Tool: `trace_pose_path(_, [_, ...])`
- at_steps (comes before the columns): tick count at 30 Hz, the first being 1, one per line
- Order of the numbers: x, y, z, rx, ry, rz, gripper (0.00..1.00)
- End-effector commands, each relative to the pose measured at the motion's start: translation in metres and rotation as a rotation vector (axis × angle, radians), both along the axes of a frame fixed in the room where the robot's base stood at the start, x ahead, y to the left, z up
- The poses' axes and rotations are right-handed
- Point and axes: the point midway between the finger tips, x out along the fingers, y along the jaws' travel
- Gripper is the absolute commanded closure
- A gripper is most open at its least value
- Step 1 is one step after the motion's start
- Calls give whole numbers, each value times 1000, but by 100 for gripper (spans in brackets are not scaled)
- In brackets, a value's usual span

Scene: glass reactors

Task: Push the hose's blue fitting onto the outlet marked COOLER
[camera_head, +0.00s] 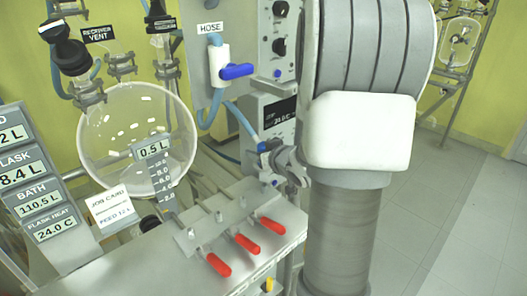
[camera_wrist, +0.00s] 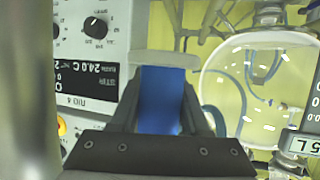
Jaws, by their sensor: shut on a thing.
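My gripper (camera_head: 268,158) is beside the arm column in the head view, above the far end of the valve bench. It is shut on the hose's blue fitting (camera_head: 267,147). In the wrist view the blue fitting (camera_wrist: 160,98) fills the gap between the dark fingers. The pale blue hose (camera_head: 242,117) runs from the fitting up to the left, towards the holder marked HOSE (camera_head: 209,28). Several short metal outlets (camera_head: 218,215) stand on the bench behind the red-handled valves (camera_head: 247,243). The fitting is apart from them. No COOLER mark is readable.
A white valve with a blue handle (camera_head: 237,71) hangs on the panel. The control box (camera_head: 278,118) is close behind my gripper. Open floor (camera_head: 450,220) lies right.

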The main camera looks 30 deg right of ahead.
Motion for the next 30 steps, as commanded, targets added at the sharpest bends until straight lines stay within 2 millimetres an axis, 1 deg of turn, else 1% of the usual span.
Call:
trace_pose_path(21, [0, 0, 34, 0, -2, 0, 100])
trace_pose_path(30, [0, 0, 39, -1, -2, -1, 100])
